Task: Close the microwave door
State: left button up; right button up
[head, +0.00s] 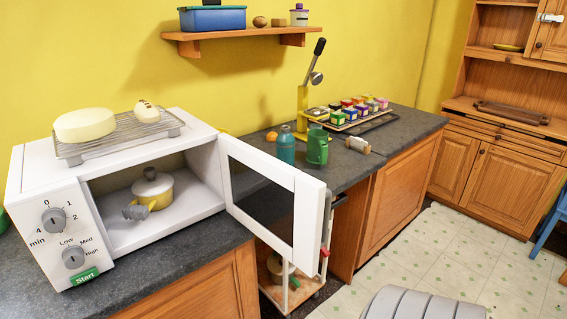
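The white microwave (82,206) stands on the dark counter at the left, with two dials and a green Start button on its front panel. Its door (312,218), a white frame around a dark window, is hinged at the right side of the opening. The door stands wide open, swung out to the right and toward me past the counter's front edge. A yellow pot (157,193) with a white lid sits inside the cavity; a grey object (136,212) is at its front. Neither of my grippers is in view.
A wire rack (122,138) with pale food lies on the microwave. A teal bottle (287,146) and green mug (317,147) stand on the counter behind the door. A trolley (290,292) is below the door. Tiled floor (455,250) at right is largely clear.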

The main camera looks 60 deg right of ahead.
aim_at(289, 208)
jog(key=l, duration=1.3)
jog(key=k+l, duration=0.15)
jog(key=l, duration=1.2)
